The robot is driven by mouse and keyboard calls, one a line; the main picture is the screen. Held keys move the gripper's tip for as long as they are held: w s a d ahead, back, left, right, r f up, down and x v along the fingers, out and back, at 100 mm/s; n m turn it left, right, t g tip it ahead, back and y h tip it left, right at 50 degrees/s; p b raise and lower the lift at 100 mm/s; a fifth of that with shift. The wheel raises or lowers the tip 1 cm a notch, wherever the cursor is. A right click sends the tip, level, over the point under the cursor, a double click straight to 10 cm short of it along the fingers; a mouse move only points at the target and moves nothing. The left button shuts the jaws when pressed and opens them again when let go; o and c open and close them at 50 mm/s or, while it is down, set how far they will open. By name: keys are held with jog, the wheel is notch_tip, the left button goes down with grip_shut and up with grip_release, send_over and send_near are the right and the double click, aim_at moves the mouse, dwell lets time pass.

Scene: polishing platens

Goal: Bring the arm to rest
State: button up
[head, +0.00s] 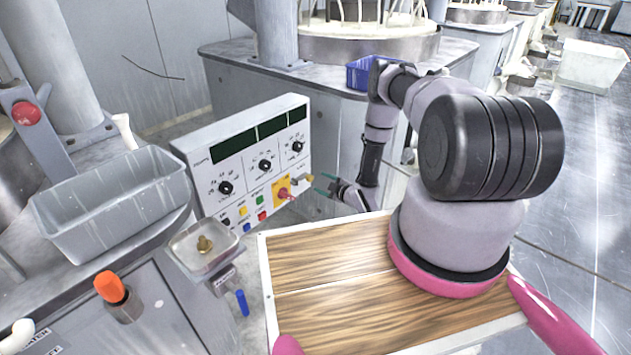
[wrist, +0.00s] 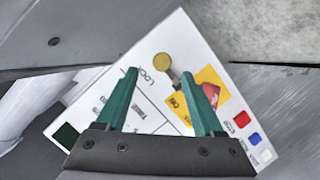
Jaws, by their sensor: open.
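My gripper (head: 321,184) is open, its two teal fingers spread, just right of the white control panel (head: 232,172) in the head view. In the wrist view my gripper (wrist: 158,76) points at the panel (wrist: 145,98) with nothing held between its fingers. A round yellow piece on a grey stem (wrist: 162,60) shows beyond the fingertips, nearer the right one. The right finger partly covers a yellow plate with a red switch (wrist: 212,94). That red switch (head: 284,193) also shows on the panel in the head view. I cannot tell whether a finger touches the panel.
A grey bin (head: 110,205) and a clear tray with a brass piece (head: 204,250) stand left of and below the panel. A blue basket (head: 362,72) sits on the machine behind my arm. Open floor (head: 590,190) lies at right.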

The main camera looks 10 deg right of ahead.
jog(key=shift+v, duration=1.2)
